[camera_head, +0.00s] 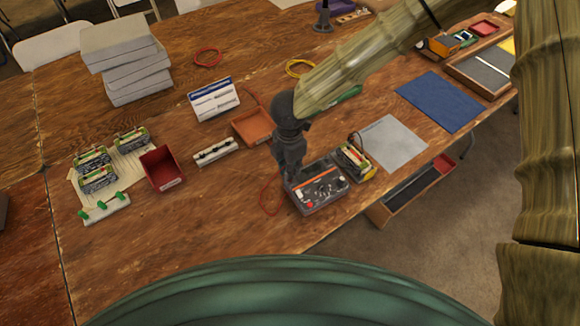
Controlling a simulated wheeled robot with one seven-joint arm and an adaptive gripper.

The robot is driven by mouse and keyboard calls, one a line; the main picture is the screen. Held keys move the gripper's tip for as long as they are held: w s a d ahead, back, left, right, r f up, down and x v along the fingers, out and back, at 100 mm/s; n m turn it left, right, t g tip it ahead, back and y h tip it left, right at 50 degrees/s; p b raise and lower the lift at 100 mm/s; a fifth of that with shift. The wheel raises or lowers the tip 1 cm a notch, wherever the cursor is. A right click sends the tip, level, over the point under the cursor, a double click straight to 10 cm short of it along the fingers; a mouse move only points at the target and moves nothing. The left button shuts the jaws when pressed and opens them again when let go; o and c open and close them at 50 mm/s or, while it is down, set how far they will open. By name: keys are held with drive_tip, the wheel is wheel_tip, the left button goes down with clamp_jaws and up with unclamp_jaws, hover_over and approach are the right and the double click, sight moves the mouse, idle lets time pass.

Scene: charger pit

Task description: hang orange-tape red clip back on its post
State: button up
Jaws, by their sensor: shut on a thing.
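My gripper (287,180) points down at the left back corner of a grey box (325,208) with a dark top panel. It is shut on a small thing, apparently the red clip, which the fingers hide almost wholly. An orange strip (316,177) runs along the back of the box, and light and red parts show on its panel. A thin red lead (263,196) loops on the table left of the box. I cannot make out the clip's post or whether the clip touches it.
A device with red and yellow parts (353,160) stands close right of the box. An orange tray (252,127), a white strip with posts (215,152) and a red bin (161,169) lie to the left. The table front left of the box is clear.

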drive_tip(key=o, duration=0.9)
drive_tip(key=shift+c, duration=0.2)
drive_tip(key=shift+o, duration=1)
drive_tip(key=shift+r, duration=0.1)
drive_tip(key=shift+r+p, duration=2.8)
drive_tip(key=shift+r, duration=0.9)
